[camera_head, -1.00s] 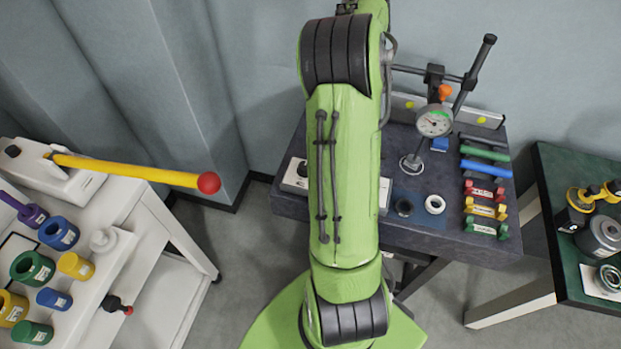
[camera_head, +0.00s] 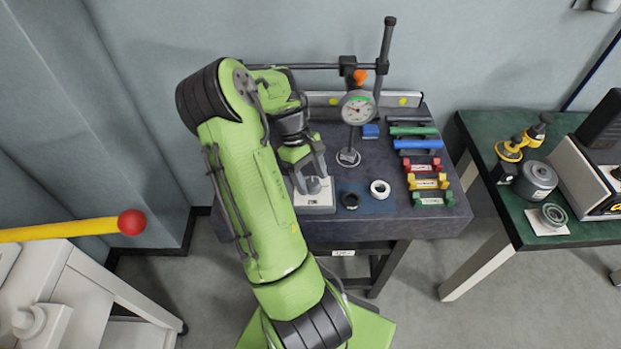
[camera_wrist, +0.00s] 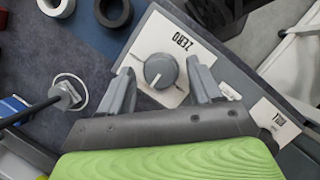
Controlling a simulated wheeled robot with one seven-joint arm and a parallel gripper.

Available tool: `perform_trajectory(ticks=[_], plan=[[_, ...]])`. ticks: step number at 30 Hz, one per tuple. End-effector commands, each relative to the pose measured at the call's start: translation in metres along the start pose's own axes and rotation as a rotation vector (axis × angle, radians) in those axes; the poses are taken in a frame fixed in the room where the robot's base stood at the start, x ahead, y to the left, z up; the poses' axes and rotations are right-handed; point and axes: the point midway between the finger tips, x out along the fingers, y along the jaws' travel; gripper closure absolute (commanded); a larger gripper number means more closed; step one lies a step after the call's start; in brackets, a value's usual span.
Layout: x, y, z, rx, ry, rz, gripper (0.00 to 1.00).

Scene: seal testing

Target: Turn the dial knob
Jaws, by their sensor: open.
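The dial knob (camera_wrist: 160,71) is a round grey knob with a white pointer line, set on a white plate marked "ZERO" (camera_wrist: 180,42). In the head view the knob (camera_head: 314,185) sits on its white box (camera_head: 316,203) at the front left of the dark table. My gripper (camera_wrist: 163,80) is open in the wrist view, one finger on each side of the knob, with visible gaps. In the head view my gripper (camera_head: 309,178) points down over the box. Whether the fingertips reach down to knob height is hard to tell.
A dial gauge (camera_head: 358,108) on a stand rises behind the knob box. A black ring (camera_head: 350,200) and a white ring (camera_head: 380,189) lie to its right on a blue mat. Several coloured handled pieces line the table's right side. A green table (camera_head: 480,135) stands farther right.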

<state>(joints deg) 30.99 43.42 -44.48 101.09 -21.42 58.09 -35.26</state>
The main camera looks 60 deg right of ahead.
Motion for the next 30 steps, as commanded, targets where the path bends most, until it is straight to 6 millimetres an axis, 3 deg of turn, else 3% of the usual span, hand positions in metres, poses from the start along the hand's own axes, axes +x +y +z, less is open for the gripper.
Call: perform_trajectory(ticks=[7, 18, 30], plan=[[0.0009, 0.0, 0.0001, 0.0, 0.001, 0.0, 0.36], [0.0006, -0.0001, 0.0, 0.0, 0.001, 0.0, 0.91], [-0.0003, 0.001, 0.0006, 0.092, 0.002, -0.039, 0.91]])
